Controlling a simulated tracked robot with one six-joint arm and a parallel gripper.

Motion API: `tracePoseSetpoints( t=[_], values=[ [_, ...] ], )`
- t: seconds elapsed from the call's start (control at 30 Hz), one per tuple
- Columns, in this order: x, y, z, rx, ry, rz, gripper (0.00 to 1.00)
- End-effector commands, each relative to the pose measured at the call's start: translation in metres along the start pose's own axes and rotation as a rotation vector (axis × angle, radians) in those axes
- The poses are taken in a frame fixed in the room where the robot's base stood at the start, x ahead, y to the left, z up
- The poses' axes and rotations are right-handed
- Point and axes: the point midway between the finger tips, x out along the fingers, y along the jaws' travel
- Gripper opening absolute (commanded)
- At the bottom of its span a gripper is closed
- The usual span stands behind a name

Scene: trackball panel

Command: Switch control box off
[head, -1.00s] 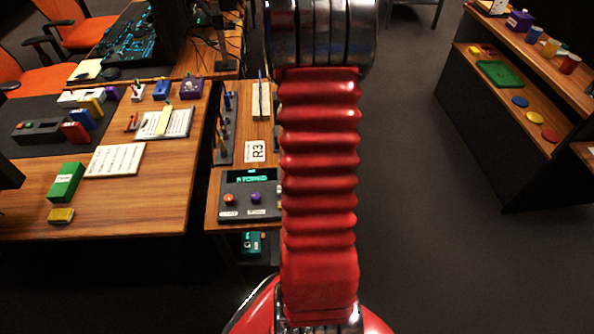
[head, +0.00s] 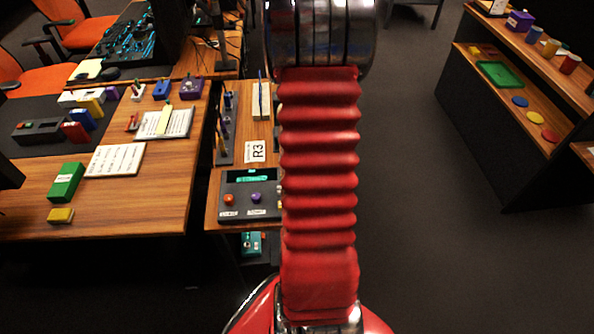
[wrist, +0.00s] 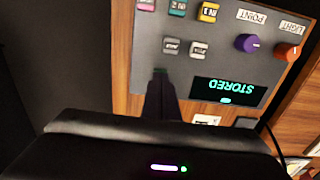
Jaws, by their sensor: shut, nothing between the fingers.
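A dark grey control panel (head: 237,204) with a lit green display, an orange knob and a purple knob sits on the narrow wooden desk, left of my arm in the head view. In the wrist view the panel (wrist: 222,72) appears upside down. Its display (wrist: 226,91) reads STORED. The purple knob (wrist: 247,43) is beside the POINT label, the orange knob (wrist: 287,51) beside LIGHT. Two small grey buttons (wrist: 171,45) (wrist: 199,50) lie near the display. My gripper (wrist: 160,74) is shut and empty, its tips over the panel near these buttons. Contact cannot be told.
A teal box (head: 253,243) sits below the panel, partly hidden. A sign R3 (head: 255,151) and a dark rack (head: 227,125) are behind the panel. A larger desk (head: 150,205) with papers and coloured boxes is at left. Open floor and a shelf (head: 510,115) are at right.

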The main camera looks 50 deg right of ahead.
Motion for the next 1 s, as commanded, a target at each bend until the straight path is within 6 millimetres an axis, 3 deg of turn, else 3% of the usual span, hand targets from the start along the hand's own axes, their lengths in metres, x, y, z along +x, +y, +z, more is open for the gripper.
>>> tracePoseSetpoints(
  t=[1.0],
  values=[
    [0.011,0.000,0.000,0.000,0.000,0.000,0.00]
  ],
)
